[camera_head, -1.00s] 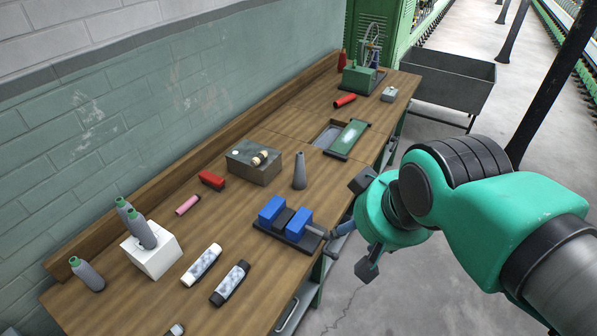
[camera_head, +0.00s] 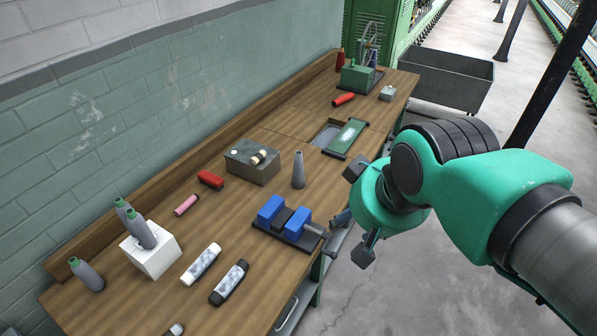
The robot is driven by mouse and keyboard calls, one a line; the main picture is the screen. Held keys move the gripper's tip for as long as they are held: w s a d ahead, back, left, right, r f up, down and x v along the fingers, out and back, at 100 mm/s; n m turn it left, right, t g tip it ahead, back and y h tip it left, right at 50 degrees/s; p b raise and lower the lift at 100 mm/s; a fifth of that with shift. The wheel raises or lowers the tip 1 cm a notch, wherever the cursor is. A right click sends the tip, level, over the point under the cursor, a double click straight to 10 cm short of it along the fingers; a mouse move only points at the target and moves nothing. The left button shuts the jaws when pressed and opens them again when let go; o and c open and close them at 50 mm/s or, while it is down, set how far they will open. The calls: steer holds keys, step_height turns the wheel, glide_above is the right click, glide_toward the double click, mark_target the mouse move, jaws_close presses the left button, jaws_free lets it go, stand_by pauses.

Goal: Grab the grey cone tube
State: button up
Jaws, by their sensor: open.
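A plain grey cone tube (camera_head: 298,171) stands upright on the wooden workbench, between the grey metal box and the blue vise. My gripper (camera_head: 355,215) is open and empty at the bench's right edge, to the right of the cone and apart from it. Its fingers show at the upper and lower side of the green wrist.
The blue vise (camera_head: 285,221) stands close below the cone. The grey metal box (camera_head: 252,163) is to its left, and a green-ended tray (camera_head: 345,138) lies behind it. A grey cart (camera_head: 449,80) stands beyond the bench.

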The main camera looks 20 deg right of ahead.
steer(key=w+d+r+n+g+p, duration=0.1)
steer(key=w+r+n+p, duration=0.15)
steer(key=w, duration=1.15)
steer(key=w+r+n+g+p, duration=0.1)
steer(key=w+r+n+p, duration=0.15)
steer(key=w, duration=1.15)
steer(key=w+d+f+n+g+p, duration=0.1)
steer(key=w+d+f+n+p, duration=0.1)
steer(key=w+f, duration=0.7)
steer(key=w+d+f+n+g+y+p, duration=0.1)
steer(key=w+f+p, duration=0.3)
steer(key=w+f, duration=0.5)
steer(key=w+d, duration=0.1)
steer(key=w, duration=0.6)
steer(key=shift+f+n, duration=0.2)
steer(key=shift+n, duration=0.2)
steer(key=shift+w+a+f+p, duration=0.1)
steer(key=shift+a+f+p, duration=0.05)
steer(key=shift+f, duration=1.25)
steer(key=shift+w+a+f+p, duration=0.1)
steer(key=shift+w+a+f, duration=0.05)
steer(key=shift+f, duration=1.3)
steer(key=shift+w+a+f+p, duration=0.1)
steer(key=shift+a+f+p, duration=0.05)
steer(key=shift+f, duration=1.25)
